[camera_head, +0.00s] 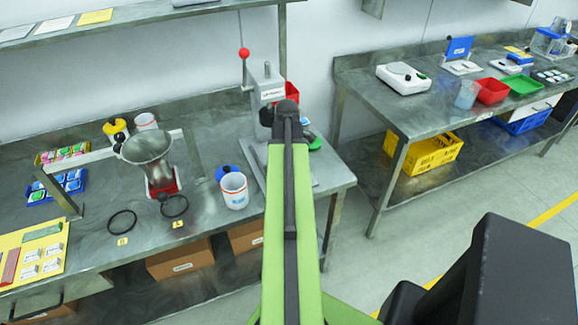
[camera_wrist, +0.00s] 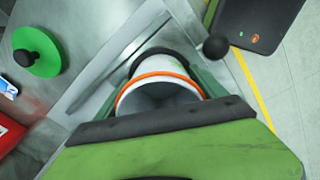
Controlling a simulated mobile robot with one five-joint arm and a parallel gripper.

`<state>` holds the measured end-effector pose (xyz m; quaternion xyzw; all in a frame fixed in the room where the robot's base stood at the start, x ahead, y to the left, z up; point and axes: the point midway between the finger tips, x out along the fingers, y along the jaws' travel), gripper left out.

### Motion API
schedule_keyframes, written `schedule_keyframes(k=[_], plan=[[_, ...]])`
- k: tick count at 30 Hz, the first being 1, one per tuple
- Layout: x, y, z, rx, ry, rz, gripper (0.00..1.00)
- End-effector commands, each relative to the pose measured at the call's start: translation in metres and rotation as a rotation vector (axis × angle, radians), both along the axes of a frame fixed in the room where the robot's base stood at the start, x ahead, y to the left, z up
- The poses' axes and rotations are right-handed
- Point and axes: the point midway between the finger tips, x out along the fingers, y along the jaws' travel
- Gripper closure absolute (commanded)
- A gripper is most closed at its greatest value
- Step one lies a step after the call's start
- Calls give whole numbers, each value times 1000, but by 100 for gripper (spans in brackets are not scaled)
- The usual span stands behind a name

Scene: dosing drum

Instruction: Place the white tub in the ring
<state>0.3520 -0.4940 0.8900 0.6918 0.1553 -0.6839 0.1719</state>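In the wrist view a white tub (camera_wrist: 160,66) with an orange band sits between the two fingers of my gripper (camera_wrist: 163,72), which look closed on its sides. In the head view my arm hides the gripper and this tub. Two black rings lie on the left bench, a left ring (camera_head: 122,221) and a right ring (camera_head: 175,206), each by a small yellow label. Another white tub (camera_head: 234,191) stands upright on the bench right of the rings, with a blue item beside it. A further white tub (camera_head: 146,121) stands behind the funnel.
A metal funnel (camera_head: 147,146) on a red-based stand rises behind the rings. A press with a red knob (camera_head: 245,53) stands right of them. A green disc (camera_wrist: 36,52) with a dark knob lies on the bench. A second bench (camera_head: 430,115) is at the right.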

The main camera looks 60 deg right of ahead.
Motion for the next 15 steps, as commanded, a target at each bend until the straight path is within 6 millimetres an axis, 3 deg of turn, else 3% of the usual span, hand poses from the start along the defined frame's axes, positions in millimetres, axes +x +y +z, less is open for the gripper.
schedule_keyframes(k=[1,5,8,15], plan=[[-7,8,-9,16,16,-1,0],[-7,9,0,16,16,0,0],[-7,9,15,16,16,1,0],[-5,8,71,14,13,1,0]])
